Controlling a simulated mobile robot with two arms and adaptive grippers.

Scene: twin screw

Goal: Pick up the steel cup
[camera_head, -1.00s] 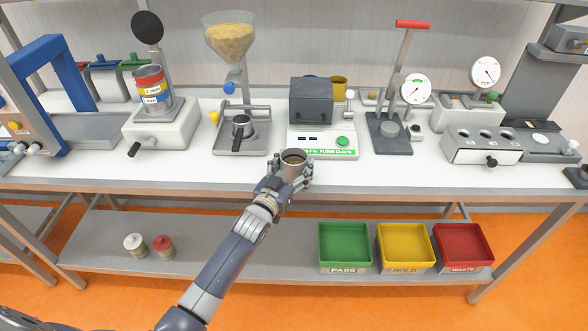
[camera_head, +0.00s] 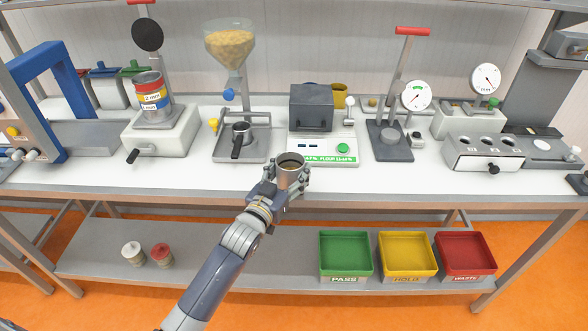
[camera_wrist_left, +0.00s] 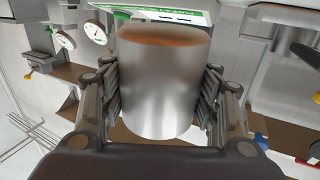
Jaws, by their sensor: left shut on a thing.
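The steel cup (camera_head: 290,171) is a small metal cup with a brownish inside, near the front edge of the white bench in the head view. My left gripper (camera_head: 291,184) is shut on it, with the fingers around its sides. In the left wrist view the cup (camera_wrist_left: 166,85) fills the middle, between the two fingers of the gripper (camera_wrist_left: 163,105). The cup is close to upright. Its base is hidden by the gripper in the head view, so I cannot tell how far it is above the bench. My right gripper is not in view.
A scale with a grey box (camera_head: 311,108) and green button stands behind the cup. A portafilter stand (camera_head: 241,141) under a hopper (camera_head: 230,44) is to the left, a press (camera_head: 388,139) to the right. Green (camera_head: 345,277), yellow (camera_head: 407,274) and red (camera_head: 464,274) trays sit on the lower shelf.

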